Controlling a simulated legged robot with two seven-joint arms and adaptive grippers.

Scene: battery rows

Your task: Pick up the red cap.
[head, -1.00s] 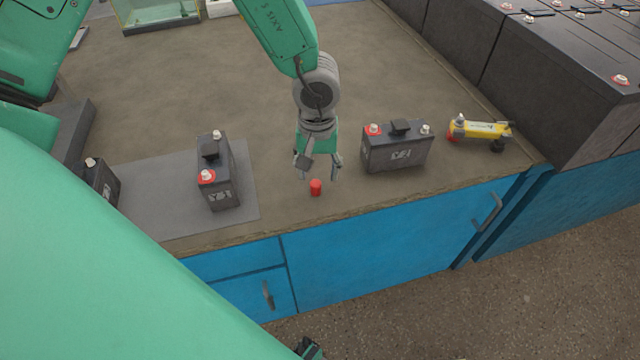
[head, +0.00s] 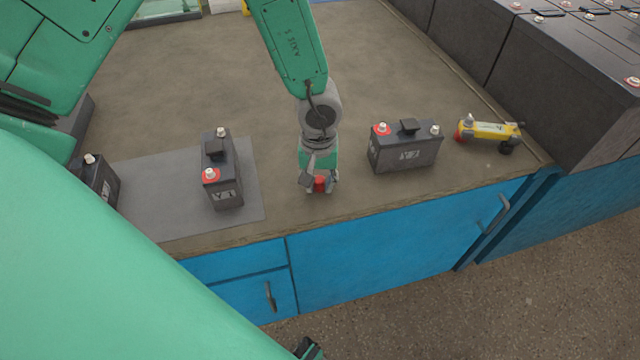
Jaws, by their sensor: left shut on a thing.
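The red cap (head: 320,184) is near the front edge of the bench, between the two dark batteries. My left gripper (head: 320,187) points down over it, with a finger on each side, and is shut on the cap. The fingers hide part of the cap. I cannot tell whether the cap still touches the bench top. My right gripper is not in the head view.
A battery (head: 404,148) stands right of the gripper, another (head: 221,170) left on a grey mat (head: 247,190). A third battery (head: 100,182) is at far left. A yellow tool (head: 489,131) lies at right. The bench (head: 290,215) behind the gripper is clear.

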